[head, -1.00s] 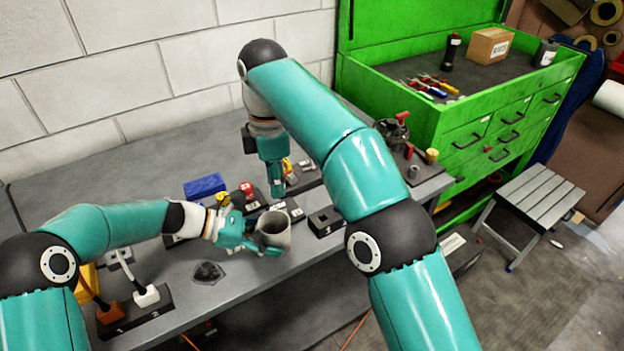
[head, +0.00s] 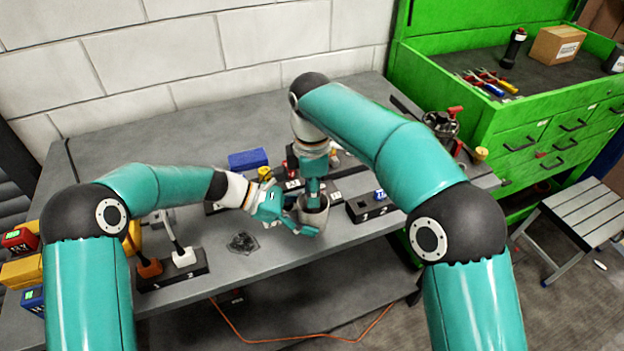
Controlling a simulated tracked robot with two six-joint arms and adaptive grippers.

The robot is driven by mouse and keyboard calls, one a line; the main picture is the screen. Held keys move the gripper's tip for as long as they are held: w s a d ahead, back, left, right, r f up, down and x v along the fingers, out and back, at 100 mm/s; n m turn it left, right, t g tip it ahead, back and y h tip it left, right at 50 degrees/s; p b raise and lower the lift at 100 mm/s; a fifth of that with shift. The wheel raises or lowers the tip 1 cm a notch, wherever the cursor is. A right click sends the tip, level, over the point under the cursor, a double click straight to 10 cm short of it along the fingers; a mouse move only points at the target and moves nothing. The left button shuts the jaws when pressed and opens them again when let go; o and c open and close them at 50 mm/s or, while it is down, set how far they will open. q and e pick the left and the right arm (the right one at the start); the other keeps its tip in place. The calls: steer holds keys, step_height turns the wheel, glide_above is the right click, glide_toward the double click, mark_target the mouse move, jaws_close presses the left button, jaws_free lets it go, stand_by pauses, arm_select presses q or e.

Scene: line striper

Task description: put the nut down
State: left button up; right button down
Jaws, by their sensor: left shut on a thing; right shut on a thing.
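A grey cup (head: 321,229) is held above the front part of the workbench (head: 215,262). My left gripper (head: 306,222) is shut on the cup, with its fingers at the cup's wall. My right gripper (head: 313,198) points straight down, with its tip at the cup's mouth. The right gripper is shut, and what it holds is hidden by the fingers and the cup. The nut itself cannot be made out.
A black block (head: 370,207) with a blue-and-white piece stands right of the cup. A blue box (head: 248,159) lies behind. A green tool chest (head: 470,110) stands at right.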

steer(key=shift+f, duration=0.8)
steer(key=c, duration=0.9)
jaws_free()
steer(key=shift+o, duration=0.2)
steer(key=shift+r, duration=3.55)
arm_select(q)
steer(key=o, duration=0.9)
